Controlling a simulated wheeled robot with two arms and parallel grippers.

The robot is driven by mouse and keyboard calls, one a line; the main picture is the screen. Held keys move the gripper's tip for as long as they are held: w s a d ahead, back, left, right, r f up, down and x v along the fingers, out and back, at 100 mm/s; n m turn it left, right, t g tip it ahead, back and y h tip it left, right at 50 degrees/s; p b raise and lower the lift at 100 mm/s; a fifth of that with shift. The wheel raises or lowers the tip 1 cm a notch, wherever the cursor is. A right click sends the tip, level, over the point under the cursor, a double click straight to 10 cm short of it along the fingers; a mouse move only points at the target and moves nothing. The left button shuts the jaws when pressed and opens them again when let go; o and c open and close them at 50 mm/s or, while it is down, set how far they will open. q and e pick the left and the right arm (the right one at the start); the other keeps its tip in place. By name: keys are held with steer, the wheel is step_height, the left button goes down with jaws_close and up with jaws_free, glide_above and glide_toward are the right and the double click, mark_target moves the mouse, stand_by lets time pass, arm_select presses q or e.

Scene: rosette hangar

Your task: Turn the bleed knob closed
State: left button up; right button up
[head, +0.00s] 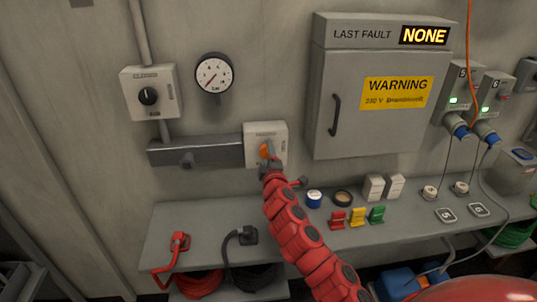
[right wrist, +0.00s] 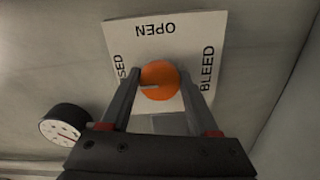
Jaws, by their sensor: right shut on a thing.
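The orange bleed knob (head: 265,150) sits on a pale square plate (head: 280,135) on the wall. In the right wrist view the knob (right wrist: 160,80) is between the two fingers of my right gripper (right wrist: 158,92), which is shut on it. A pale line on the knob points left in that view, toward a label ending in "SED", partly hidden by a finger. "OPEN" reads upside down above the knob, and "BLEED" is at the right. My red right arm reaches up to the plate in the head view. My left gripper is not in view.
A pressure gauge (head: 213,73) and a black-knob box (head: 149,93) are at the upper left. A grey cabinet (head: 365,90) with a handle is close at the right. A shelf (head: 200,225) below holds colored clips, small blocks and cables.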

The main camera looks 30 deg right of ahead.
steer(key=o, duration=1.4)
steer(key=shift+c, duration=0.2)
steer(key=p+v, duration=0.2)
steer(key=v, duration=1.5)
steer(key=shift+s, duration=0.2)
